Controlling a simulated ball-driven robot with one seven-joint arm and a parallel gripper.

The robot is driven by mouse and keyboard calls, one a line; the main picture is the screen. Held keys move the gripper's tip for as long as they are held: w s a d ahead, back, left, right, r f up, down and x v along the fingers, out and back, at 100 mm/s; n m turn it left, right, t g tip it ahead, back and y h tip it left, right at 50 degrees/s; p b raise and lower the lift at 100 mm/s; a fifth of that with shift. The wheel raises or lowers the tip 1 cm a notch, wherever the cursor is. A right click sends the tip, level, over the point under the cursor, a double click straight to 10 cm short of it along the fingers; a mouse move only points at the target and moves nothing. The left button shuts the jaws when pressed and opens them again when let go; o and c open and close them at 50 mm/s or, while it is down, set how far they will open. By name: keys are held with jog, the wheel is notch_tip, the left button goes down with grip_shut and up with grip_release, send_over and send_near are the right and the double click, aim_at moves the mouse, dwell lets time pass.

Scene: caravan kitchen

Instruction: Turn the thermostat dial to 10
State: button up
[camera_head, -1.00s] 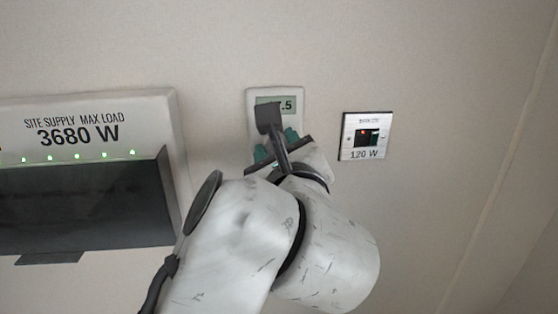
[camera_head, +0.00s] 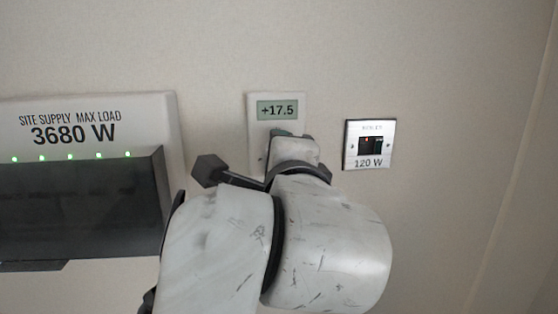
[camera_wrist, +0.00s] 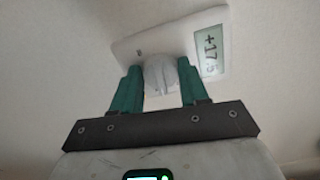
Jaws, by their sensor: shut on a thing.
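The thermostat (camera_head: 253,128) is a pale upright plate on the wall. Its display (camera_head: 277,110) reads +17.5, and it also shows in the wrist view (camera_wrist: 211,48). The round, light grey dial (camera_wrist: 159,74) is visible in the wrist view, with a raised ridge across it. My gripper's green fingers (camera_wrist: 157,86) are on both sides of the dial and shut on it. In the head view my arm hides the dial and most of the fingers.
A supply box (camera_head: 90,105) marked 3680 W, with a dark cover (camera_head: 80,205) and green lights, juts out at the left. Plain wall lies above.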

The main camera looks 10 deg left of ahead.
jog(key=shift+f+n+p, duration=0.2)
jog(key=shift+n+p, duration=1.1)
jog(key=shift+n, duration=3.55)
jog(key=shift+f+n+p, duration=0.2)
jog(key=shift+n+p, duration=1.1)
jog(key=shift+n, duration=3.55)
jog(key=shift+d+f, duration=0.1)
jog(key=o, duration=1)
jog(key=shift+r, duration=0.2)
jog(key=shift+o, duration=0.2)
